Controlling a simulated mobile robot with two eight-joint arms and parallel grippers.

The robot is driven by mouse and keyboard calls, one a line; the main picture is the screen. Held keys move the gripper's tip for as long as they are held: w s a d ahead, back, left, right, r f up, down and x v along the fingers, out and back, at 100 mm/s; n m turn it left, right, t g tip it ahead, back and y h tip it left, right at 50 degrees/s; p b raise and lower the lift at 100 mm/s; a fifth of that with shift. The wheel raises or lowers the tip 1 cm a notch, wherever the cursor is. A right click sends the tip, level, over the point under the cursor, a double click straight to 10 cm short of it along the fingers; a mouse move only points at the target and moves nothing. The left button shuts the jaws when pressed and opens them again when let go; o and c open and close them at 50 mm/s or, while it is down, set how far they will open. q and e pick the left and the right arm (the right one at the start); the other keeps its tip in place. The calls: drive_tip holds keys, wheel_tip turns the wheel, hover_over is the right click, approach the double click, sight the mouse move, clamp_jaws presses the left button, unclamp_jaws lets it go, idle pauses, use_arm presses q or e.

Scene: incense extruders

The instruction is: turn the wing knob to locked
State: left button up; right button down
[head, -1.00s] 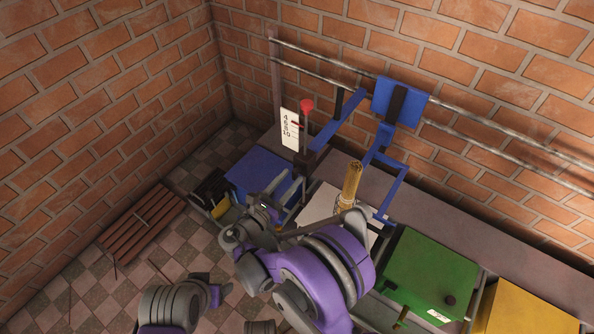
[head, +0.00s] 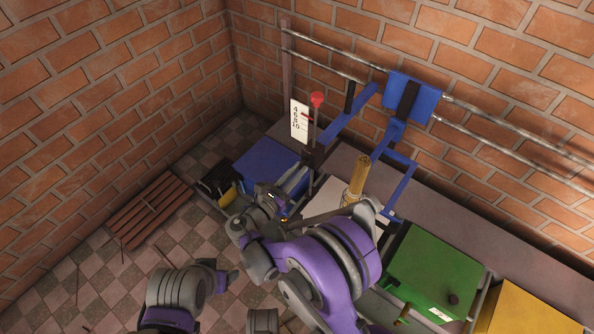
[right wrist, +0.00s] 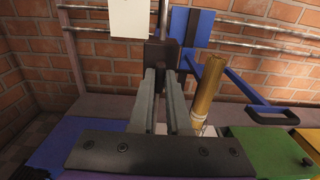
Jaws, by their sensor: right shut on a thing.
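My right gripper (head: 295,178) reaches over the blue box (head: 262,164) to a dark block at the foot of the red-topped lever (head: 316,112). In the right wrist view, the two grey fingers of my right gripper (right wrist: 160,78) point away, with the dark block (right wrist: 162,54) at their tips. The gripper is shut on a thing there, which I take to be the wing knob. The knob's shape and angle are hidden by the fingers and block.
A brass cylinder (head: 358,177) stands close right of the gripper. A blue frame (head: 404,104) rises on the wall rails. A white number card (head: 299,121) stands left of the lever. Green (head: 436,268) and yellow (head: 520,308) boxes are at right; a slatted wooden rack (head: 150,209) lies left.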

drive_tip(key=shift+d+f+m, duration=0.1)
drive_tip(key=shift+m, duration=4.4)
drive_tip(key=shift+d+f+m, duration=0.1)
drive_tip(key=shift+m, duration=4.4)
drive_tip(key=c, duration=0.9)
unclamp_jaws()
drive_tip(key=shift+s, duration=0.1)
